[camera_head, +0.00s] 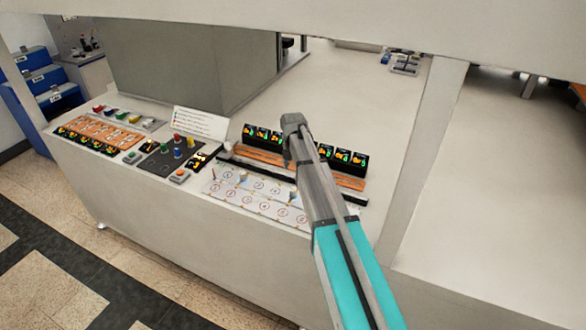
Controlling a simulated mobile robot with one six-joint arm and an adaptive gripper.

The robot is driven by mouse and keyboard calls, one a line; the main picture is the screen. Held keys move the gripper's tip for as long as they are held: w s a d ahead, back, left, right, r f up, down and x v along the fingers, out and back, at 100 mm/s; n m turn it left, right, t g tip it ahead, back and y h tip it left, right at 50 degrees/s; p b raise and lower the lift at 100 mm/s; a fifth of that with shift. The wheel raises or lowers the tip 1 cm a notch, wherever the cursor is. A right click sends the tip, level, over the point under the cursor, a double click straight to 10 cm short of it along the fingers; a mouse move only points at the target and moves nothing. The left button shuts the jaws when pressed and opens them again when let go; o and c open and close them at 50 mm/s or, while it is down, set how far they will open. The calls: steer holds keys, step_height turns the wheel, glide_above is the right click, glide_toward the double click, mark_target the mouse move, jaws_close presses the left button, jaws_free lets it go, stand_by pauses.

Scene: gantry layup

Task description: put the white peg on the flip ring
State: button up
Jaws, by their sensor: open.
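My arm (345,265), with a teal and grey link, rises from the lower right across the bench and ends in a grey joint. My gripper cannot be made out. A white board (265,205) printed with several numbered rings lies at the bench front, partly behind my arm. Which ring is the flip ring is too small to read. Small upright pieces stand on this board, one at its back left (241,177). I cannot tell whether one is the white peg. A pale tray (148,124) at the left holds several small coloured pieces; a white peg is not clear there.
A dark plate (155,163) bears several coloured pegs. A white card (200,123) stands behind it. A row of black display tiles (262,135) stands behind the board, partly covered by my arm. A pale post (425,140) rises at the right; the bench behind the tiles is mostly clear.

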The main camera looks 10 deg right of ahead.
steer(key=shift+s, duration=0.15)
steer(key=s+m, duration=2.7)
steer(key=s, duration=0.2)
steer(key=shift+f, duration=0.1)
